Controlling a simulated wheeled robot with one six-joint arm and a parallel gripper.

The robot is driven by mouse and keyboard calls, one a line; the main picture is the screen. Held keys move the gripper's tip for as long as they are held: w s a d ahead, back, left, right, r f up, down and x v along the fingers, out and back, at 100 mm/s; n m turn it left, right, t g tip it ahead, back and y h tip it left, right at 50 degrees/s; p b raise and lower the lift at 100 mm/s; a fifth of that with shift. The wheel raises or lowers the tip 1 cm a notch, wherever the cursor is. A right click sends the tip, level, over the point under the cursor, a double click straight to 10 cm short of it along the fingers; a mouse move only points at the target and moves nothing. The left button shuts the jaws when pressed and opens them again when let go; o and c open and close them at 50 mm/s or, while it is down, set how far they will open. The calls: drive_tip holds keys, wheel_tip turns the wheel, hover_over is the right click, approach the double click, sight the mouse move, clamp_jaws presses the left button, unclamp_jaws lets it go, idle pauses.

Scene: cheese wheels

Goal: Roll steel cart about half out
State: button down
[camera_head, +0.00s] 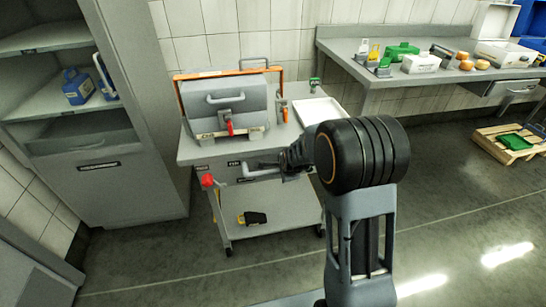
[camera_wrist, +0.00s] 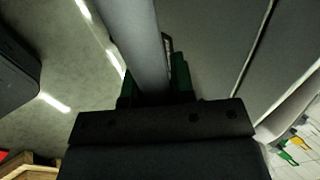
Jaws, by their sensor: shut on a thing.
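The steel cart (camera_head: 283,211) stands on the floor left of centre in the head view, with a grey top and a lower shelf. A light grey handle bar (camera_head: 262,177) runs along its near side below the top. My gripper (camera_head: 290,166) reaches the cart's near side from the right and is shut on this handle. In the wrist view a grey bar (camera_wrist: 140,40) runs between the fingers of my gripper (camera_wrist: 155,85). The fingertips are partly hidden by the bar and the dark gripper body. My arm covers the cart's right side in the head view.
A grey machine with an orange frame (camera_head: 228,71) and a white tray (camera_head: 319,112) sit on the cart. A grey cabinet (camera_head: 130,180) stands close to its left. A worktable (camera_head: 350,67) stands along the wall at right, with a wooden pallet (camera_head: 490,143) nearby. Open floor (camera_head: 455,220) lies at right.

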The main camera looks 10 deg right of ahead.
drive_tip(key=shift+s+f, duration=0.1)
drive_tip(key=shift+s, duration=2.05)
drive_tip(key=shift+c, duration=1.4)
unclamp_jaws()
drive_tip(key=shift+w, duration=0.1)
drive_tip(key=shift+r, duration=0.25)
